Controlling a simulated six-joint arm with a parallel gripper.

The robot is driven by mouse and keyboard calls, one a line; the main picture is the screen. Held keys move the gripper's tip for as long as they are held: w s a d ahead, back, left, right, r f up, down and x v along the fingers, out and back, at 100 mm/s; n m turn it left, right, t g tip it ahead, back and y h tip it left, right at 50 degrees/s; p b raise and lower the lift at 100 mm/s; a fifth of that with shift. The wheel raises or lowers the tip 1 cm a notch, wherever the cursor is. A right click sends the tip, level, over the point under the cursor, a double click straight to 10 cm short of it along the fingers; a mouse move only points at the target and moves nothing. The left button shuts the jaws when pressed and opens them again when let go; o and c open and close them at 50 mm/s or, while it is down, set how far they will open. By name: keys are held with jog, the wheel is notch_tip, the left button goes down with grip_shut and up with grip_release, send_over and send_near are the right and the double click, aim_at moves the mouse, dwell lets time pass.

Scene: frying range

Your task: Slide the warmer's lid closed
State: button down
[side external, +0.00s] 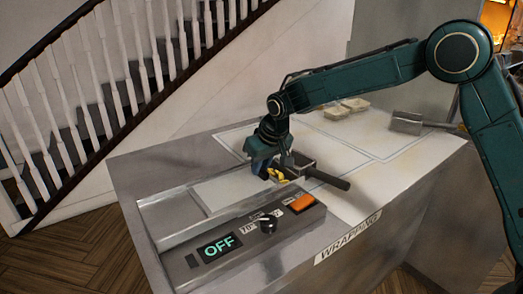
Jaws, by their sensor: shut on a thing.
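The warmer (166,243) is set in the near left of the counter, as a long recess with metal rails. Its lid looks to be the pale flat panel (222,190) over the right part of the recess. The left part shows as a paler strip, and I cannot tell how deep it is. My gripper (267,170) points down at the panel's right end, shut on a small yellow piece (281,175). I cannot tell whether this piece belongs to the lid. The fingertips are partly hidden.
A control panel in front has an OFF display (217,247), a black knob (267,225) and an orange button (302,202). A metal scoop with a dark handle (329,178) is close right of my gripper. Pale trays (345,107) and a metal scraper (407,123) lie farther back.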

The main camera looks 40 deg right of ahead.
jog(key=d, duration=0.7)
jog(key=shift+d, duration=0.1)
jog(key=c, duration=1.4)
grip_release()
jog(key=shift+d, duration=0.1)
jog(key=shift+o, duration=0.2)
jog(key=shift+r, duration=0.15)
jog(key=v, duration=1.3)
jog(key=shift+r, duration=0.25)
